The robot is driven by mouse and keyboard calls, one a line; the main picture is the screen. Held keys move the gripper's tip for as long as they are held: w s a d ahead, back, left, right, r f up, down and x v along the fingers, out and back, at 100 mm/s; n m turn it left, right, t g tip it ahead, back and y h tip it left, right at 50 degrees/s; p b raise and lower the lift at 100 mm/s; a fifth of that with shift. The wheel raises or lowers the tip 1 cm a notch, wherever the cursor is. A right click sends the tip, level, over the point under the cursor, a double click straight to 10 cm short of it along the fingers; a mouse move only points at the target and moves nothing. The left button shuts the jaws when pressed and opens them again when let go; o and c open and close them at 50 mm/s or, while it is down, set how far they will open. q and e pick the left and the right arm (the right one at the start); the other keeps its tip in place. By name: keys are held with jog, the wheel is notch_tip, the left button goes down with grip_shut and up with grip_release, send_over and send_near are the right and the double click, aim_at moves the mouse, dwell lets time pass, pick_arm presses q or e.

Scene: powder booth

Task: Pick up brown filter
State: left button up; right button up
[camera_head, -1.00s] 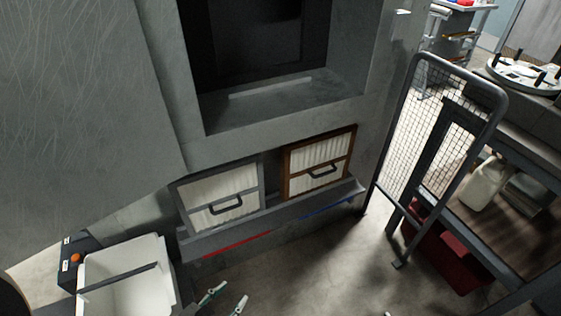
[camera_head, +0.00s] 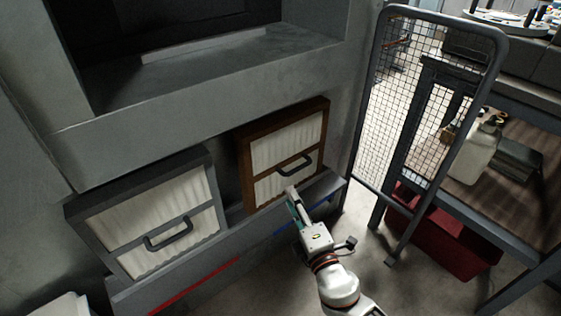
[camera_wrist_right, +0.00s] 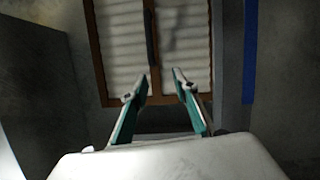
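The brown filter (camera_head: 284,147) has a brown frame, white pleats and a dark handle (camera_head: 295,164). It stands on the ledge under the booth opening, right of a grey-framed filter (camera_head: 152,213). My right gripper (camera_head: 293,198) is in front of the brown filter's lower part, below its handle. In the right wrist view, the brown filter (camera_wrist_right: 182,50) lies ahead, with its handle (camera_wrist_right: 150,38) just beyond the fingertips. There my right gripper (camera_wrist_right: 158,85) is open, with two teal fingers apart and nothing between them. My left gripper is not in view.
The ledge has a red strip (camera_head: 197,285) and a blue strip (camera_head: 302,219) on its front. A mesh gate (camera_head: 424,100) stands to the right, beside a bench with a white jug (camera_head: 474,158) and a dark red bin (camera_head: 440,236) below.

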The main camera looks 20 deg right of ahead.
aim_at(283, 174)
jog(key=w, duration=0.2)
jog(key=w+r, duration=0.1)
jog(key=w, duration=0.2)
jog(key=w+r+p, duration=0.1)
jog(key=w, duration=0.1)
jog(key=shift+w, duration=0.2)
jog(key=shift+w+f, duration=0.2)
jog(key=shift+w, duration=0.3)
jog(key=shift+r, duration=0.15)
grip_shut()
